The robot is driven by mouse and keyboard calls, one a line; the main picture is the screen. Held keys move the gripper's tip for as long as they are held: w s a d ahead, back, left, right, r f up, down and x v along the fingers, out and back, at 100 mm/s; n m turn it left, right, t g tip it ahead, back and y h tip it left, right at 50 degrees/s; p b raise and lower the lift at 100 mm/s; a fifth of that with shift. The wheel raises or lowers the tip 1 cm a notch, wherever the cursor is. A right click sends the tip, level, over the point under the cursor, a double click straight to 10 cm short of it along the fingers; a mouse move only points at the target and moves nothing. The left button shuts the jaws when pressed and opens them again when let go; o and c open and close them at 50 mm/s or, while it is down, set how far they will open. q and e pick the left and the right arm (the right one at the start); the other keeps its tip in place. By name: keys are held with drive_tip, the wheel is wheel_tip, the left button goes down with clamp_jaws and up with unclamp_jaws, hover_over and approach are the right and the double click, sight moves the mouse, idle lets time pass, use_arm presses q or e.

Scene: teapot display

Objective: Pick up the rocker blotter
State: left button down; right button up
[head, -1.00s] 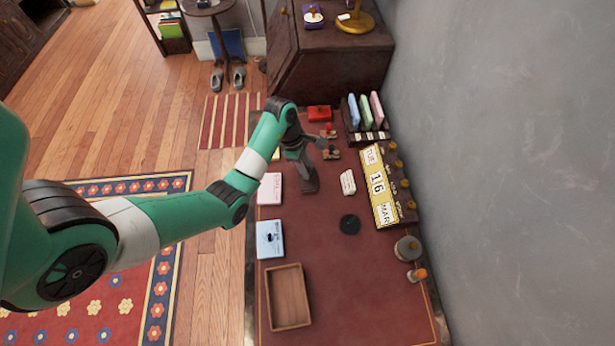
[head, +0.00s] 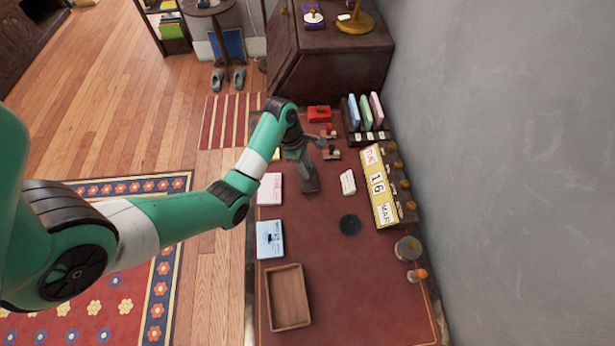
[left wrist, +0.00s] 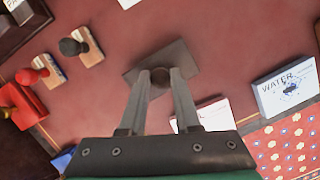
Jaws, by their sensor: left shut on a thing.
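The rocker blotter is a dark brown block with a round knob on top. It shows in the left wrist view (left wrist: 178,55) below my fingers and in the head view (head: 310,186) on the red desk top (head: 350,270). My left gripper (left wrist: 160,80) has its two grey fingers on either side of the knob, shut on it. In the head view my left gripper (head: 303,163) reaches down from above onto the blotter and partly hides it. I cannot tell whether the blotter touches the desk. My right gripper is not in view.
Two knobbed stamps (head: 330,152) and a red box (head: 319,113) lie beyond the gripper. A pink box (head: 270,188), a blue-white box (head: 270,239) and a wooden tray (head: 287,297) line the left edge. The front right desk is mostly clear.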

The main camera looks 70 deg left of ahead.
use_arm(q)
drive_tip(key=shift+r+p, duration=0.4)
drive_tip(key=shift+r, duration=0.2)
wheel_tip(320, 180, up, 3)
drive_tip(key=shift+s+d+r+p, duration=0.1)
drive_tip(key=shift+p, duration=1)
drive_tip(key=s+d+r+p, duration=0.7)
drive_tip(key=s+p, duration=0.4)
drive_tip(key=p, duration=0.2)
drive_tip(key=shift+s+d+r, duration=0.2)
drive_tip(key=shift+d+r, duration=0.15)
drive_tip(key=shift+r, duration=0.45)
drive_tip(key=c, duration=1.3)
unclamp_jaws()
clamp_jaws()
